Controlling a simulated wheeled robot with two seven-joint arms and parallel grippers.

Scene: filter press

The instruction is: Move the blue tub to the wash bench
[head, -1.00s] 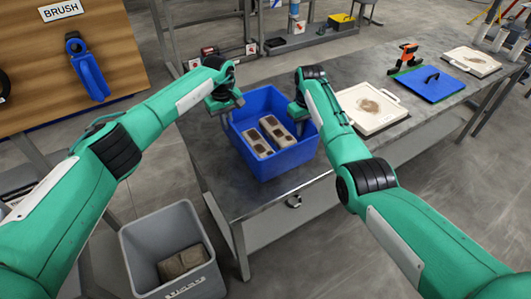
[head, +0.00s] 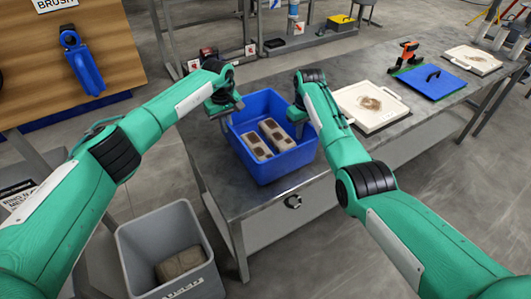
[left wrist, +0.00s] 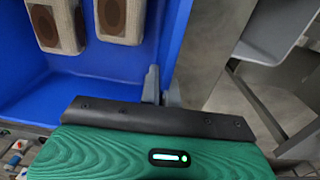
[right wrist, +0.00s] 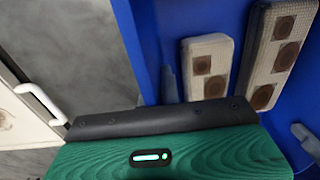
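The blue tub (head: 275,165) is upright at the left end of the grey metal bench (head: 330,160); whether it rests or hovers slightly is unclear. Two pale blocks with brown round patches lie in it, also seen in the right wrist view (right wrist: 207,66). My left gripper (head: 233,108) is shut on the tub's left wall; in the left wrist view its fingers (left wrist: 161,88) straddle the wall closely. My right gripper (head: 298,110) is at the opposite wall; in the right wrist view one finger (right wrist: 169,84) is inside against it, the other mostly hidden. No surface is labelled wash bench.
A grey bin (head: 135,262) holding a brown block stands on the floor at lower left. A white tray (head: 395,113), a blue board (head: 425,82) and an orange-black tool (head: 405,52) sit farther along the bench. A wooden board (head: 110,50) with a blue brush stands left.

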